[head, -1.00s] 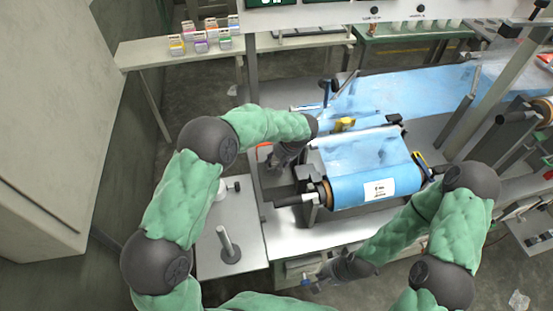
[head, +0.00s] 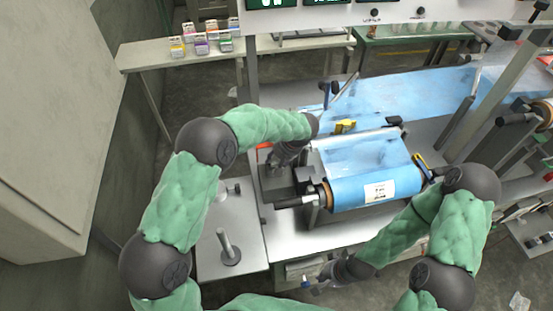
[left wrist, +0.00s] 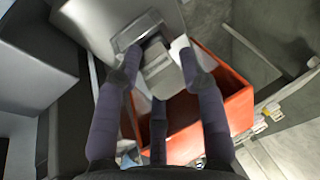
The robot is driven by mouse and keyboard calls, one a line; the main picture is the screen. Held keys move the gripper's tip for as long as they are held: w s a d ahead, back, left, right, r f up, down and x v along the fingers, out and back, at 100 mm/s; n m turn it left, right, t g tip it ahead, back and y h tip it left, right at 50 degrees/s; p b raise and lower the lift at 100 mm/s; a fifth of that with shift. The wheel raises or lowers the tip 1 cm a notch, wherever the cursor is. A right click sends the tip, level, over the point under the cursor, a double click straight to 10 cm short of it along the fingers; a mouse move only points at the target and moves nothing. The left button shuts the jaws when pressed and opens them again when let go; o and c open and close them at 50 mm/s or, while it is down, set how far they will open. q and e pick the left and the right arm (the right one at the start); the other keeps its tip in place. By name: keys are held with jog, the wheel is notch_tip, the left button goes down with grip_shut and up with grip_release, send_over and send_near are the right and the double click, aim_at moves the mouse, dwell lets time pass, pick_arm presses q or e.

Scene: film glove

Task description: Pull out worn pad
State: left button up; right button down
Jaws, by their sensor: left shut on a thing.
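My left gripper (head: 277,166) is low at the left side of the film machine in the head view. In the left wrist view its dark fingers (left wrist: 160,85) are closed around a pale grey block (left wrist: 158,72), which looks like the worn pad. The block's upper end lies close to a grey metal frame (left wrist: 132,32); I cannot tell whether it is still inside it. In the head view the pad is hidden by the gripper and arm. My right gripper (head: 318,287) hangs in front of the bench, away from the pad; its finger opening is too small to read.
An orange-red bin (left wrist: 238,108) lies beyond the fingers in the left wrist view; its edge shows in the head view (head: 264,146). A blue film roll (head: 345,192) lies right of my left gripper. A side table (head: 208,255) with an upright post stands at left.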

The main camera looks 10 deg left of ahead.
aim_at(276, 158)
pick_arm(q)
jog(key=shift+r+p, duration=0.95)
jog(key=shift+r, duration=1.35)
jog(key=shift+r+p, duration=0.55)
jog(key=shift+r, duration=0.95)
